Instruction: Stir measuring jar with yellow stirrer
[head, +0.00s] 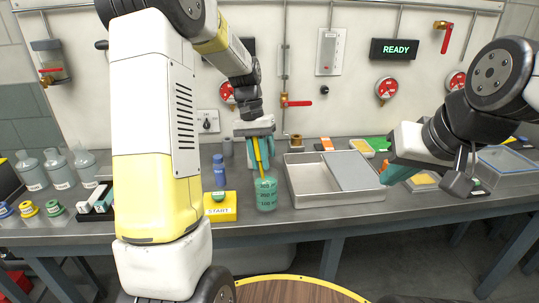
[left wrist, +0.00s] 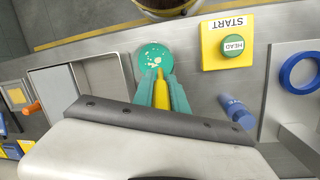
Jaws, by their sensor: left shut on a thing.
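The measuring jar (head: 266,195) stands upright on the bench, with teal contents and pale markings. In the left wrist view, its round top (left wrist: 154,58) shows pale flecks on teal. My left gripper (head: 260,168) is above the jar, its teal fingers shut on the yellow stirrer (head: 258,153). The stirrer (left wrist: 161,92) points down, slightly tilted, and its lower end overlaps the jar's mouth. I cannot tell how deep the tip is. My right gripper (head: 397,173) is at the right over the bench, away from the jar; its finger gap is not clear.
A yellow START block (head: 221,213) and a blue bottle (head: 219,171) stand left of the jar. A metal tray (head: 340,200) is close on its right. Glass bottles (head: 58,170) stand at the far left. A clear box (head: 507,170) sits at the right. The bench's front edge is near the jar.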

